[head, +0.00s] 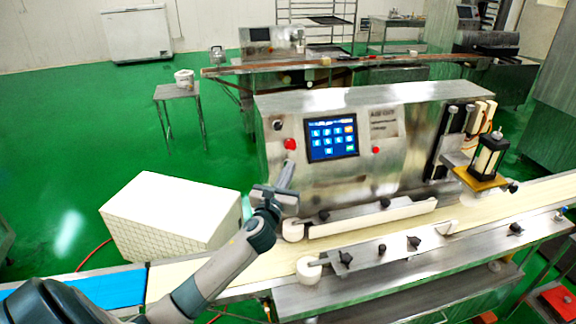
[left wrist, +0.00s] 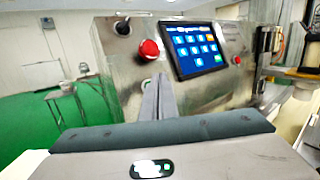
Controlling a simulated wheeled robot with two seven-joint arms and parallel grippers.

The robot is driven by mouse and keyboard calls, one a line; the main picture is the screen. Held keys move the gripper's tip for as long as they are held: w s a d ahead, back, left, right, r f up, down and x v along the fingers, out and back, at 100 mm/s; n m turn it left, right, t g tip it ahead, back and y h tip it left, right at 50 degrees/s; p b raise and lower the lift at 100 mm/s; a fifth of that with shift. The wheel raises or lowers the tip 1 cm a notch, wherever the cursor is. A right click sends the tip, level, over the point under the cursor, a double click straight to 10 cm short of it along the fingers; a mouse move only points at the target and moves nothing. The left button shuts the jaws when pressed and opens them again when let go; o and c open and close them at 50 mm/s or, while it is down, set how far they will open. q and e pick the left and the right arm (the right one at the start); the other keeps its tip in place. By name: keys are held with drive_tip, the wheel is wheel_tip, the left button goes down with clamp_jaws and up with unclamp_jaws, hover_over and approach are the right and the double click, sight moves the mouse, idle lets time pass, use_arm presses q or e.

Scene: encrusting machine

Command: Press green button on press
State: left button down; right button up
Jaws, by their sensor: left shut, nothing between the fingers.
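The press is a steel machine (head: 410,170) with a blue touchscreen (head: 332,138); the screen also shows in the left wrist view (left wrist: 195,48). A red mushroom button (head: 290,144) is left of the screen, and it shows large in the left wrist view (left wrist: 149,49). A small red button (head: 376,150) is right of the screen. My left gripper (head: 288,170) is shut and empty, in front of the panel. Its fingertips (left wrist: 158,82) appear just below the red mushroom button. My right gripper is not in view.
A black knob (head: 278,125) is above the mushroom button. A conveyor belt (head: 400,228) with white guide rails runs before the machine. A white patterned box (head: 172,212) stands left of my arm. A small table (head: 177,91) stands behind on the open green floor.

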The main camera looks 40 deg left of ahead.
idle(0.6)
use_arm(q)
drive_tip(key=shift+w+a+f, duration=0.15)
drive_tip(key=shift+w+a, duration=0.05)
drive_tip(key=shift+w+a+f, duration=0.2)
drive_tip(key=shift+w+a, duration=0.1)
drive_tip(key=shift+a, duration=0.1)
idle(1.0)
drive_tip(key=shift+s+d+r, duration=0.1)
idle(0.4)
drive_tip(key=shift+s+d+r+p, duration=0.2)
drive_tip(key=shift+s+d+p, duration=0.2)
drive_tip(key=shift+d+p, duration=0.1)
